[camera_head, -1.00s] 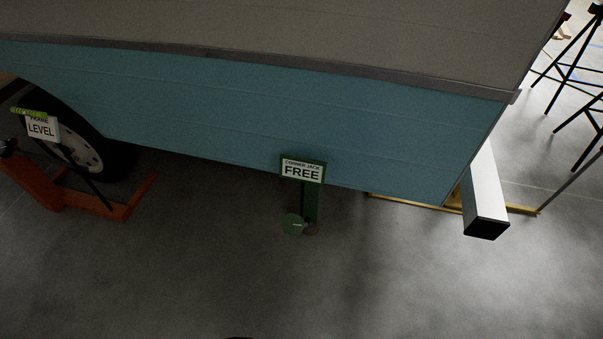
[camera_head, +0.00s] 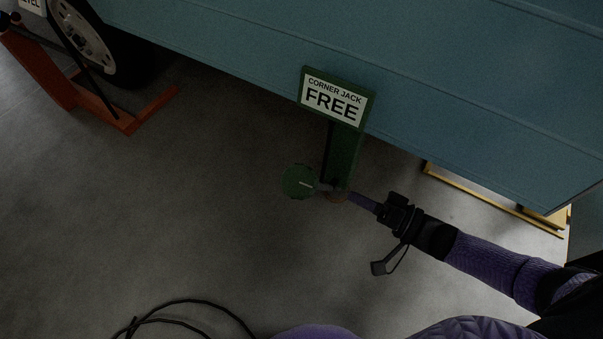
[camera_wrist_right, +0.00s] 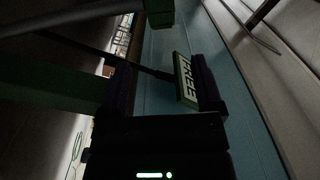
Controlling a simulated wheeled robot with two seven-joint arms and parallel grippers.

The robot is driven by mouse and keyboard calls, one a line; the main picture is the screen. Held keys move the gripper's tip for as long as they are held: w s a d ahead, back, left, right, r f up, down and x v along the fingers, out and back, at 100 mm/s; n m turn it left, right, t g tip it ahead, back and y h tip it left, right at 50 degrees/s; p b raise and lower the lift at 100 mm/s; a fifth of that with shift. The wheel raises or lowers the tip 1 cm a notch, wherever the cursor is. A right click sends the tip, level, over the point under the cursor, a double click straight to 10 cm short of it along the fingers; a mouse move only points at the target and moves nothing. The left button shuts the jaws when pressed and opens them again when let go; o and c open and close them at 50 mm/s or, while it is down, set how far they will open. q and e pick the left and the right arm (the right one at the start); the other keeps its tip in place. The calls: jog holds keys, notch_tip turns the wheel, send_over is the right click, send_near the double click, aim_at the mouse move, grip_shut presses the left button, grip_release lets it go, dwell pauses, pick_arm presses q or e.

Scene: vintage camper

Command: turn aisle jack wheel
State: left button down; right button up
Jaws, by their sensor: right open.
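The green corner jack (camera_head: 343,155) hangs under the blue camper side. Its sign (camera_head: 335,101) reads "CORNER JACK FREE". A round green wheel (camera_head: 299,181) with a pale line on its face sits at the jack's lower left. My right gripper (camera_head: 361,202) comes in from the right, just beside the jack's lower end; I cannot tell whether it touches. In the right wrist view its two purple fingers (camera_wrist_right: 163,93) are apart, and the sign (camera_wrist_right: 187,79) shows between and beyond them. The wheel is not clear in that view. My left gripper is not in view.
A red-orange floor jack (camera_head: 75,90) stands by the camper's tyre (camera_head: 95,40) at upper left. A yellow frame (camera_head: 495,200) lies at right under the camper. A black cable (camera_head: 195,303) curls on the floor at bottom. The floor left of the wheel is clear.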

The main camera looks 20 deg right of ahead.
aim_at(316, 178)
jog(key=b+x, duration=0.2)
jog(key=x, duration=0.7)
jog(key=shift+a+b, duration=0.1)
jog(key=shift+b, duration=0.2)
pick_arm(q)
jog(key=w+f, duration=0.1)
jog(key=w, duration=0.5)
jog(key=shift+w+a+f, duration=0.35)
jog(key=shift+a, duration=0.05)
pick_arm(e)
jog(key=shift+w+a+r, duration=0.15)
jog(key=shift+w+a, duration=0.05)
jog(key=shift+c, duration=0.3)
grip_shut()
